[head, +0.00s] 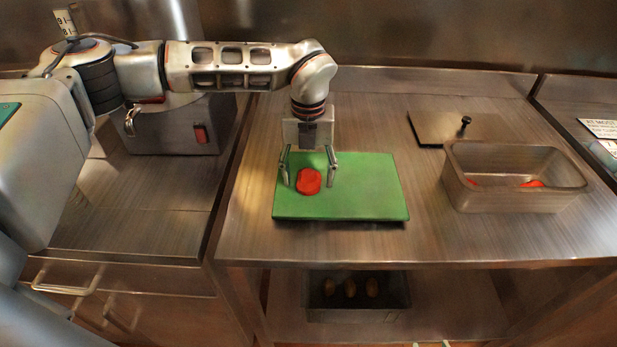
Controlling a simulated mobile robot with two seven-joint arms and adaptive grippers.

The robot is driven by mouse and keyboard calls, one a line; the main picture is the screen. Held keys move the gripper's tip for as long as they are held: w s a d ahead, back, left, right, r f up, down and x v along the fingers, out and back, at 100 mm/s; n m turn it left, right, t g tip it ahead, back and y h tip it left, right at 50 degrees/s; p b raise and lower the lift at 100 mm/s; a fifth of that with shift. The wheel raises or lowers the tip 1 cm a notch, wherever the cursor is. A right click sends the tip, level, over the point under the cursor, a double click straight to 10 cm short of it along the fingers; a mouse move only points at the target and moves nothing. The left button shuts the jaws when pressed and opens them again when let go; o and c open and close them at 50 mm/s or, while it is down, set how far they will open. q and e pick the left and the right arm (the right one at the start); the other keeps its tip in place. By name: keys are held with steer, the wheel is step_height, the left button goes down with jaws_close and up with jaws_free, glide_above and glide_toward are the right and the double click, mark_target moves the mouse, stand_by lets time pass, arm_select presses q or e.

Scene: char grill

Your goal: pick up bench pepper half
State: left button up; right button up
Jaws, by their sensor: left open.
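A red pepper half (309,181) lies on the green cutting board (370,185) on the steel bench. My left gripper (310,176) points down over the board, with its fingers spread. One finger stands on each side of the pepper half in the picture, with a gap between each finger and the pepper. I cannot tell exactly how high the fingertips are above the board. My right gripper is not in view.
A steel pan (510,200) with red pieces inside stands on the bench at right. A flat lid with a dark knob (460,125) lies behind it. A steel box (175,128) stands at left. A lower-shelf tray (355,314) holds several brownish items.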

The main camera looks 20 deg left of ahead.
arm_select(q)
steer(key=c, duration=1.2)
